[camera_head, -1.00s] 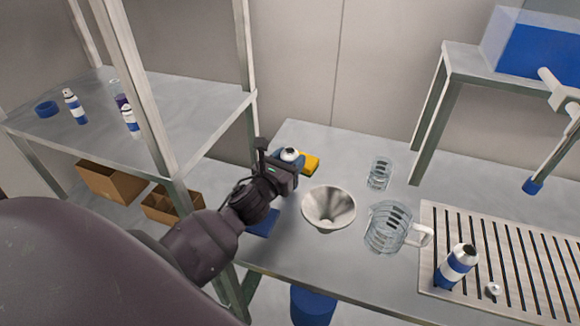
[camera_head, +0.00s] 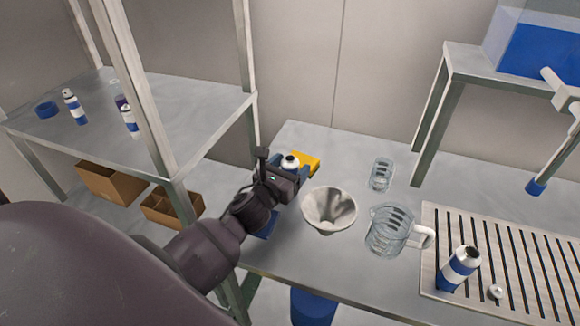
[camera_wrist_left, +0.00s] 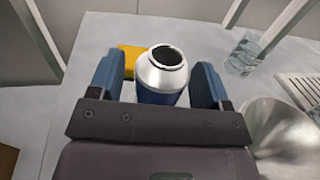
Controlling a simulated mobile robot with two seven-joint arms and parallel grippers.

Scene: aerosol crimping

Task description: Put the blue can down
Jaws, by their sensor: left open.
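The blue can (camera_wrist_left: 162,76) with a silver shoulder and an open dark mouth stands between the two blue fingers of my left gripper (camera_wrist_left: 158,85) in the left wrist view. The fingers are open, with a gap showing on each side of the can. In the head view the can's silver top (camera_head: 290,161) shows just past my left gripper (camera_head: 291,176), at the table's left end beside a yellow object (camera_head: 304,163). The can's lower part is hidden by the gripper. My right gripper is not in view.
A funnel (camera_head: 329,210), a glass beaker (camera_head: 381,174) and a jug (camera_head: 388,231) stand to the right on the table. Another blue-and-white can (camera_head: 458,269) stands on the slatted rack (camera_head: 520,292). A shelf (camera_head: 180,120) with several cans is at the left.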

